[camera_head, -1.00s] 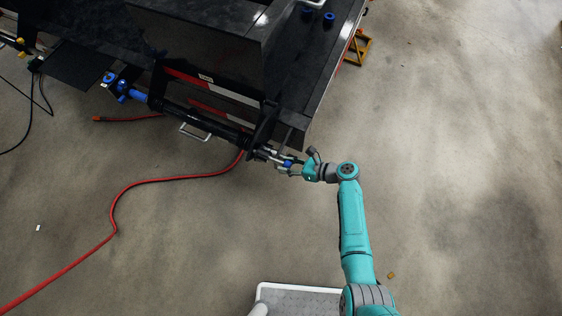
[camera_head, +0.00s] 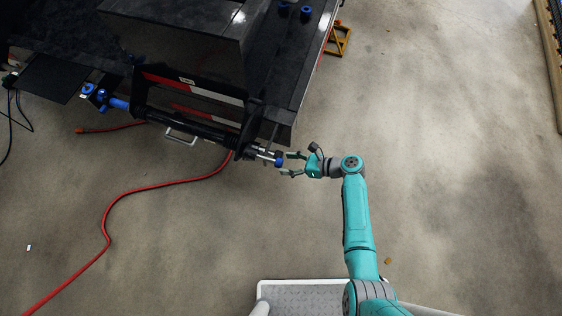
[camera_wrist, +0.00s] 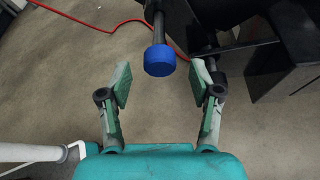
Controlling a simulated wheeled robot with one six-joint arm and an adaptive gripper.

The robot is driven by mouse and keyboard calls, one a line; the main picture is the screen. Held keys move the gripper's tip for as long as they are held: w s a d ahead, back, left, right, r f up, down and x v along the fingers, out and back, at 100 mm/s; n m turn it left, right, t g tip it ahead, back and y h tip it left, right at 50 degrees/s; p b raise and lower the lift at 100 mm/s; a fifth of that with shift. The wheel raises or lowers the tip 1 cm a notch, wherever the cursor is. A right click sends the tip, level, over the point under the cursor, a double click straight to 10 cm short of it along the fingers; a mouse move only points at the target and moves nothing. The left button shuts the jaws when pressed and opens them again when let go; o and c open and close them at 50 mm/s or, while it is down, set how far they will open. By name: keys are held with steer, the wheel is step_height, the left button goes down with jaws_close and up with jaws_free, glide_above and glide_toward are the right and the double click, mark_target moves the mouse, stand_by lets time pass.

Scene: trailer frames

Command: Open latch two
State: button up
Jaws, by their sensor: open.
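A round blue knob (camera_head: 279,162) sits on the end of a metal rod at the near corner of the dark trailer frame (camera_head: 190,130). It looks like the latch handle, but no number shows. In the wrist view the blue knob (camera_wrist: 159,61) hangs just beyond the fingertips, roughly centred across the gap. My gripper (camera_head: 289,164) is open and empty, with its fingers pointing left at the knob. In the wrist view my gripper (camera_wrist: 160,82) shows both green fingers spread and apart from the knob.
A red hose (camera_head: 150,192) curves over the floor at the left. Another blue fitting (camera_head: 97,95) is at the frame's far left end. An orange stand (camera_head: 339,40) is behind the frame. The concrete floor (camera_head: 450,190) at the right is clear.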

steer(key=v, duration=0.8)
steer(key=shift+r, duration=0.1)
steer(key=s+f+n+t+h, duration=0.1)
steer(key=s+f+h, duration=0.2)
steer(key=s+f, duration=0.25)
steer(key=s+d+n+t+h, duration=0.2)
steer(key=s+n+h, duration=0.15)
steer(key=s, duration=0.45)
steer(key=s+d+n+t+h, duration=0.2)
steer(key=s+n+h, duration=0.15)
steer(key=s, duration=0.55)
steer(key=s+d+r+n+t+h, duration=0.1)
steer(key=s+r+n, duration=0.3)
steer(key=r, duration=0.6)
steer(key=s+d+r+n+t+h, duration=0.1)
steer(key=s+d+r+n+t, duration=0.1)
steer(key=r+n, duration=0.4)
steer(key=s+d+r+n+t+h, duration=0.1)
steer(key=s+r+n+t, duration=0.2)
steer(key=r, duration=1.1)
steer(key=s+n, duration=0.2)
steer(key=s, duration=0.1)
steer(key=shift+s+d+r, duration=0.2)
steer(key=shift+s+r, duration=0.15)
steer(key=shift+s, duration=0.05)
